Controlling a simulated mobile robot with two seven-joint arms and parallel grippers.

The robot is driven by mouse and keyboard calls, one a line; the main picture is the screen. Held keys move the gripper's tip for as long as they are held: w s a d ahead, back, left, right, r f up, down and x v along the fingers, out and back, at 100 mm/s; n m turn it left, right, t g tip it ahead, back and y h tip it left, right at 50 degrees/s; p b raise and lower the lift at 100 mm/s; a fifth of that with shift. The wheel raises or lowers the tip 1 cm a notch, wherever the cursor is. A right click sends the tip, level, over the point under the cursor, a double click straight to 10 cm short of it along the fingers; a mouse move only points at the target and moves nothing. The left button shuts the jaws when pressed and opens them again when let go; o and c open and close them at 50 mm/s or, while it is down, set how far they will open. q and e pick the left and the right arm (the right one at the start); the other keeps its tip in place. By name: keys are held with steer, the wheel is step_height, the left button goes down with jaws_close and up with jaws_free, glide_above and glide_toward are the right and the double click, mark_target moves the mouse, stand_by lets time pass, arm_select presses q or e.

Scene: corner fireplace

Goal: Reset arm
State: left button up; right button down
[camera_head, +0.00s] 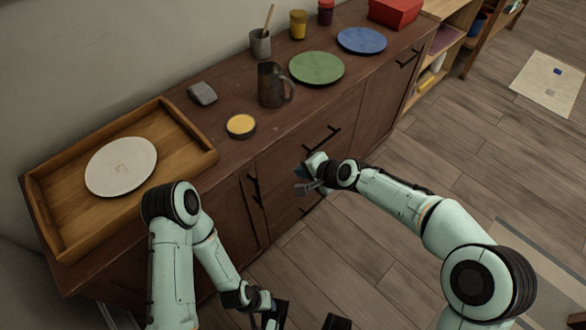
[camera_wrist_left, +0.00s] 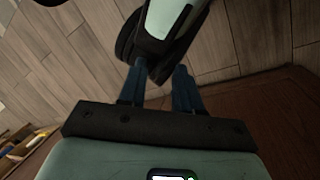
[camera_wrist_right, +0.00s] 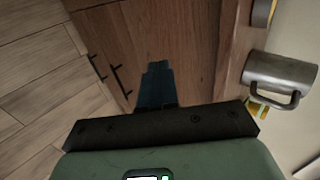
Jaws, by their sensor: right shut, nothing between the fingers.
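My right gripper (camera_head: 303,186) is in front of the cabinet's front face, near the drawer handles, apart from the things on top. In the right wrist view its fingers (camera_wrist_right: 155,84) are together with nothing between them. My left gripper (camera_head: 274,314) hangs low in front of the cabinet at the bottom of the head view. In the left wrist view its two fingers (camera_wrist_left: 159,84) stand apart, with a part of my own arm showing beyond them. It holds nothing that I can see.
The wooden cabinet (camera_head: 225,205) bears a tray (camera_head: 50,190) with a white plate (camera_head: 121,166), a metal mug (camera_head: 271,86), a yellow-topped round tin (camera_head: 241,125), a grey block (camera_head: 202,93), a green plate (camera_head: 316,68) and a blue plate (camera_head: 362,40). Open floor (camera_head: 395,265) lies to the right.

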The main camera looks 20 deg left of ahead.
arm_select(q)
steer(key=shift+s+d+r, duration=0.15)
steer(key=shift+s+r, duration=0.05)
steer(key=shift+s, duration=0.05)
arm_select(e)
steer(key=shift+v, duration=1.25)
steer(key=shift+s+d+f, duration=0.1)
